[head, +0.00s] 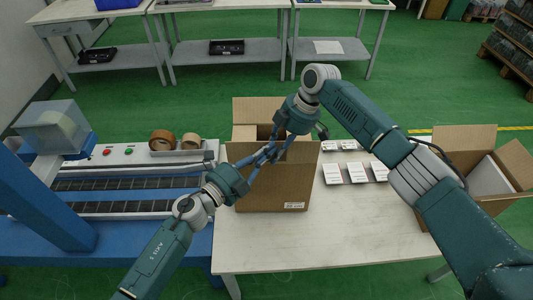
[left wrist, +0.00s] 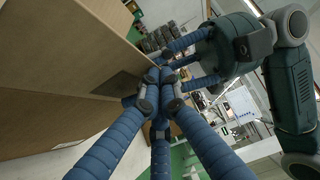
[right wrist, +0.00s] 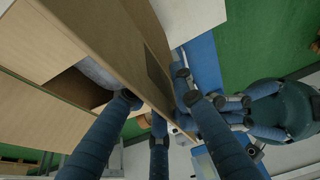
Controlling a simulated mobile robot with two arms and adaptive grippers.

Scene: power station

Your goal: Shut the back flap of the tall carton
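The tall brown carton (head: 285,190) stands on the white table, its top partly open. Its back flap (head: 257,108) stands upright at the far edge. A dark gap into the carton shows in front of that flap. My left gripper (head: 258,160) is at the carton's near side, fingertips drawn together beside the carton wall in the left wrist view (left wrist: 160,90). My right gripper (head: 275,150) reaches down over the near top edge. In the right wrist view its fingers (right wrist: 160,100) are spread, one on the opening's side of the wall. A pale object (right wrist: 98,73) shows inside.
Several small white boxes (head: 357,172) lie right of the carton on the table (head: 330,245). Another open carton (head: 470,165) is further right. A blue conveyor machine (head: 125,190) with tape rolls (head: 163,140) stands close on the left. The table's front is clear.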

